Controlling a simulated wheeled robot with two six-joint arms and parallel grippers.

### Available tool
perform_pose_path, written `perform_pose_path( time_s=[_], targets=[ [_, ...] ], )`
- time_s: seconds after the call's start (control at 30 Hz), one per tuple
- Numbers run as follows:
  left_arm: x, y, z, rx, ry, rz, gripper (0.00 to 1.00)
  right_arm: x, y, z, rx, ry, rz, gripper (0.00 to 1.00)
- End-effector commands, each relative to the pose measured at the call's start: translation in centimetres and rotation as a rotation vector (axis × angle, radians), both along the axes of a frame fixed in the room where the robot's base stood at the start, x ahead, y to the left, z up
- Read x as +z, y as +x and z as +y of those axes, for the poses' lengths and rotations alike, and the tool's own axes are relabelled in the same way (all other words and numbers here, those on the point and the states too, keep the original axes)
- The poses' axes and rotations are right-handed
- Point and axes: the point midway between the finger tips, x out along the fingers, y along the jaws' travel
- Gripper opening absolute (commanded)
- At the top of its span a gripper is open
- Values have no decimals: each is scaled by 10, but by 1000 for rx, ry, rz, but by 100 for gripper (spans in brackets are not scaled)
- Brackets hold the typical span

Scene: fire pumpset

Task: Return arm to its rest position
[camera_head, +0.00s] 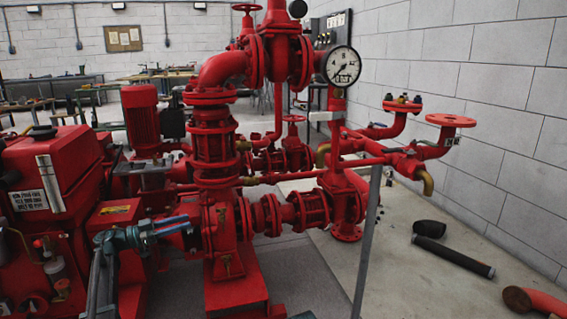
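My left arm rises from the bottom left, in front of the red pumpset (215,150). Its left gripper (188,224) points right, with blue-grey fingers that lie close together in front of the red pump casing. I see nothing clearly held in it. Whether the fingers are parted or closed is too small to tell, and so is whether they touch the casing. My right arm and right gripper do not show.
A red engine block (70,170) stands close on the left. A slanted grey post (367,240) stands right of centre. A black pipe (453,256) lies on the floor (400,285) by the block wall.

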Motion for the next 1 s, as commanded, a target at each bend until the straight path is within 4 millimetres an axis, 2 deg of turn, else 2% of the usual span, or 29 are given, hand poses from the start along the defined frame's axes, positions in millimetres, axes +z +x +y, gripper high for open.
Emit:
perform_pose_path(
  time_s=[0.03,0.27,0.5,0.6,0.73,0.83,0.97,1.0],
  targets=[
    [9,4,-9,29,-10,-19,39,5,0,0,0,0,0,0],
    [47,34,-40,240,-65,-128,39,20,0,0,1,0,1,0],
    [96,64,-71,633,-126,-193,39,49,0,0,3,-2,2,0],
    [103,69,-78,814,-127,-160,39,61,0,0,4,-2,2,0],
    [97,63,-85,1025,-89,-57,39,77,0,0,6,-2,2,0],
    [80,48,-93,1159,-26,63,39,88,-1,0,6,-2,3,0],
    [47,16,-111,1281,98,262,39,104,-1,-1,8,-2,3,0],
    [35,2,-118,1304,145,331,39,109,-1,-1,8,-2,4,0]
  ],
)
